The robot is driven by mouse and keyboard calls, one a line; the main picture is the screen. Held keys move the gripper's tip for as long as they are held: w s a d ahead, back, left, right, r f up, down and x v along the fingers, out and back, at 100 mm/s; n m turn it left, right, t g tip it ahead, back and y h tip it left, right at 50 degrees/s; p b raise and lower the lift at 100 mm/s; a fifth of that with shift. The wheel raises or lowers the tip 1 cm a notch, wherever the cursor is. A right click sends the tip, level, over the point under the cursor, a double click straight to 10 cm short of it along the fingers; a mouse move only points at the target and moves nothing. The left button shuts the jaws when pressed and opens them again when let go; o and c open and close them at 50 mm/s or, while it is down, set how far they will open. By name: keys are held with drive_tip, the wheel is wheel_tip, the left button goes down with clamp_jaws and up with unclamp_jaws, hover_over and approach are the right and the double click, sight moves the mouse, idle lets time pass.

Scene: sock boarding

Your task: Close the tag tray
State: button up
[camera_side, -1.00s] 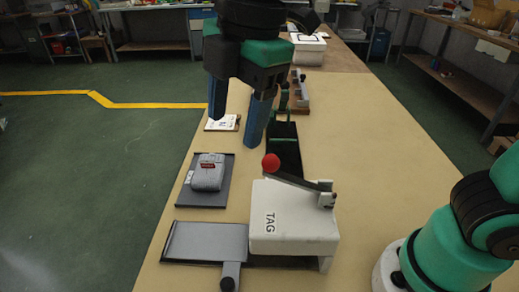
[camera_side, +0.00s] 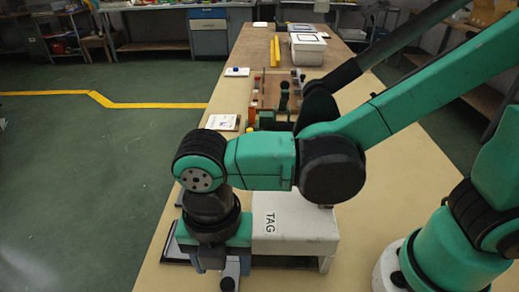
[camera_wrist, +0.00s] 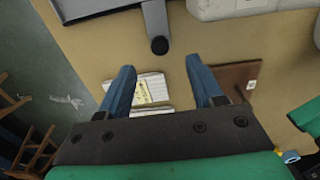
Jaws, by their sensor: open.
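The tag tray (camera_side: 168,246) is a flat grey tray sticking out to the left of the white box marked TAG (camera_side: 296,232). In the wrist view the tray (camera_wrist: 100,8) is at the top left, and its grey handle ends in a round black knob (camera_wrist: 159,45). The knob also shows low in the side view (camera_side: 228,284). My gripper (camera_side: 218,264) points down over the tray's handle side, hiding much of the tray. In the wrist view my gripper (camera_wrist: 160,68) is open and empty, its blue fingers spread either side of the knob's line. Contact cannot be told.
The TAG box's corner (camera_wrist: 235,8) is close on the right in the wrist view. Papers (camera_wrist: 152,88) and a brown board (camera_wrist: 228,76) show below the fingers. A white card (camera_side: 222,122) and a wooden fixture (camera_side: 262,98) stand farther back on the table.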

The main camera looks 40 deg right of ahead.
sight(229, 283)
drive_tip(key=shift+f, duration=2.65)
clamp_jaws()
drive_tip(key=shift+d, duration=0.1)
